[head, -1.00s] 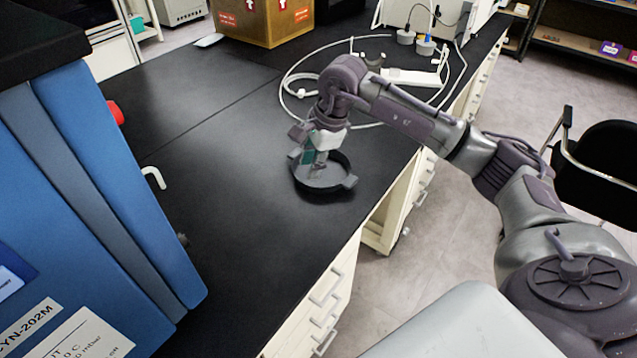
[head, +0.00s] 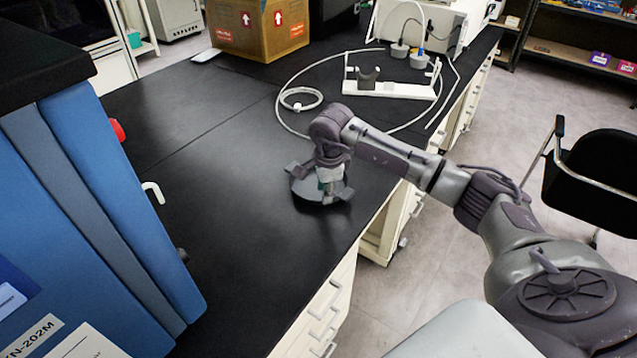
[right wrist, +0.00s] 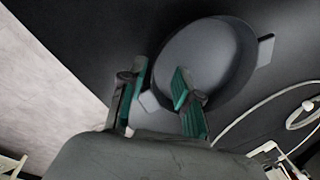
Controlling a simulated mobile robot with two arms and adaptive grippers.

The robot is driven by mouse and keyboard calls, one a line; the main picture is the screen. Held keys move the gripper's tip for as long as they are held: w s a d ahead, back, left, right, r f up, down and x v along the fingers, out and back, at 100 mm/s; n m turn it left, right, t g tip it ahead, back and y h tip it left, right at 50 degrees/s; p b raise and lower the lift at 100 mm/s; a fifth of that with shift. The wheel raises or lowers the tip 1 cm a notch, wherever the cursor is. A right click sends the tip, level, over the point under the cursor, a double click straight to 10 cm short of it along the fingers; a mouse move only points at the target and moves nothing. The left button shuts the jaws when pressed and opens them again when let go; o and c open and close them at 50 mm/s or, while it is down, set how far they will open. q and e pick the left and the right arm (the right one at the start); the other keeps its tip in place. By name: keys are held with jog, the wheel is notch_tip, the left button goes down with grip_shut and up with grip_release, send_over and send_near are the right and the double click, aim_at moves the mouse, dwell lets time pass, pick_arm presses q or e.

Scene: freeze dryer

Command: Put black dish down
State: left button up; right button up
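The black dish (head: 305,189) is a shallow round pan with small side tabs. It sits flat on the black bench top, near the bench's right edge, in the head view. In the right wrist view the dish (right wrist: 215,60) lies just beyond the fingertips, with one tab between the two green-padded fingers. My right gripper (head: 328,184) points down over the dish and hides part of it. In the right wrist view its fingers (right wrist: 160,72) stand apart, with a visible gap around the tab. My left gripper is not in view.
A white stand (head: 395,89) and a looped white tube lie behind the arm. A cardboard box (head: 258,30) stands at the back. A blue machine (head: 110,190) with a white handle is on the left. The bench between it and the dish is clear. A black chair (head: 595,175) is right.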

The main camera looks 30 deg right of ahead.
jog(key=f, duration=0.3)
jog(key=shift+w+f, duration=0.2)
jog(key=shift+w, duration=0.2)
grip_shut()
